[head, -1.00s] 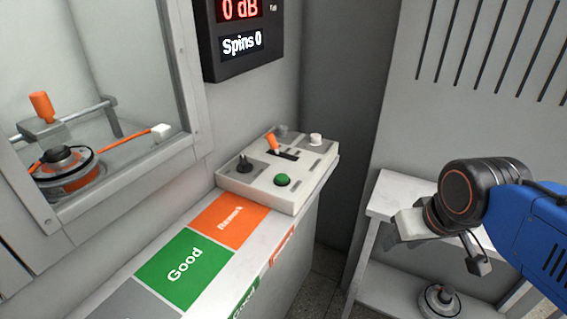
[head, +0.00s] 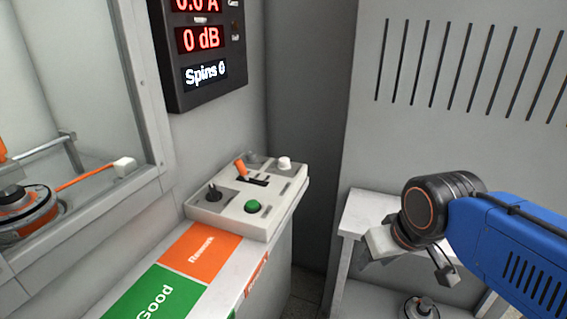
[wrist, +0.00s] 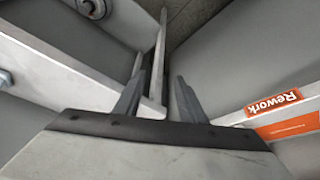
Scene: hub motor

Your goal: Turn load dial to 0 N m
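The pale control box (head: 232,215) sits on the bench ledge. It carries a black pointer knob (head: 212,193) at its left, an orange lever (head: 241,168), a green button (head: 253,206) and a white round knob (head: 284,163) at the back right. No dial label is readable, so I cannot tell which knob is the load dial. My gripper (head: 372,262) is well to the right of the box and apart from it. In the wrist view my gripper (wrist: 160,85) shows two fingers with a gap between them and nothing held.
A black display (head: 205,50) above the box reads 0.0 A, 0 dB and Spins 0. An orange Rework pad (head: 200,252) and green Good pad (head: 150,295) lie in front. A glazed enclosure is at left. A white stand (head: 365,212) is beneath my arm.

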